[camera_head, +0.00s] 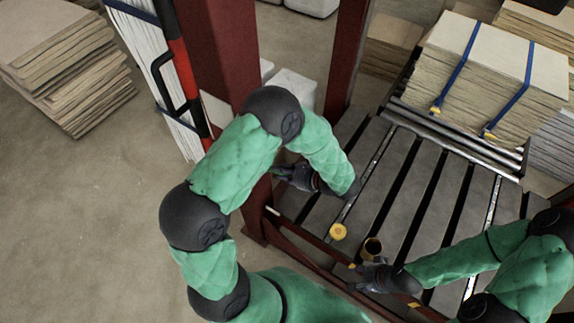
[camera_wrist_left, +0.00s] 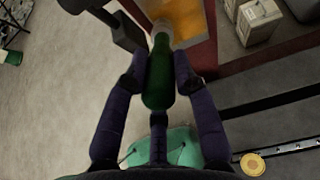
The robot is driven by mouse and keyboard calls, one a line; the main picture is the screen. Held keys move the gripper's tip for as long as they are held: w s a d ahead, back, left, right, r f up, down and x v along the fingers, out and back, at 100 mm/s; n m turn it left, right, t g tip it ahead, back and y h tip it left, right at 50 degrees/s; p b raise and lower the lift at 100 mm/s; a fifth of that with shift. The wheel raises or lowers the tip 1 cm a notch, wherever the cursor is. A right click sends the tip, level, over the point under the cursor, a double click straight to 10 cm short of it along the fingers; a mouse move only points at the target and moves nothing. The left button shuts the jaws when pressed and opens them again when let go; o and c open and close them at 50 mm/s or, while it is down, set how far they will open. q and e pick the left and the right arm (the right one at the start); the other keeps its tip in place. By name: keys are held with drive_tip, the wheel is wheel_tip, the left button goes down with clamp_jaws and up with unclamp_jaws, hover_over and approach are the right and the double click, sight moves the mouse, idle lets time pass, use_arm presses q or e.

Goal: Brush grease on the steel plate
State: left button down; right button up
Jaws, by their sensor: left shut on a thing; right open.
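My left gripper (camera_head: 290,174) is beside the dark red column and is shut on a green-handled brush (camera_head: 279,173). In the left wrist view the brush handle (camera_wrist_left: 158,82) lies between the fingers, its pale tip pointing at a yellow-orange surface (camera_wrist_left: 187,18) framed by dark red. This may be the steel plate with grease on it; I cannot tell whether the bristles touch it. An open dark can (camera_head: 373,247) stands on the slatted table (camera_head: 412,195). My right gripper (camera_head: 369,271) is open close to the can's near side. A round yellow lid (camera_head: 338,231) lies left of the can.
Dark red columns (camera_head: 222,60) rise beside my left arm. Stacked boards with blue straps (camera_head: 495,70) lie at the back right. Another board stack (camera_head: 65,70) stands at the far left. Pale boxes (camera_wrist_left: 258,20) sit beyond the column. The table's middle slats are clear.

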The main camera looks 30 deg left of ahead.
use_arm(q)
drive_tip(key=shift+s+r, duration=0.1)
drive_tip(key=shift+s, duration=0.45)
drive_tip(key=shift+a+r+p, duration=0.1)
drive_tip(key=shift+r+p, duration=0.65)
drive_tip(key=shift+r, duration=0.05)
drive_tip(key=shift+w+f, duration=0.1)
drive_tip(key=shift+w, duration=0.5)
drive_tip(key=shift+w+r, duration=0.9)
drive_tip(key=shift+w, duration=2.5)
drive_tip(key=shift+s+p, duration=0.75)
drive_tip(key=shift+s, duration=3.25)
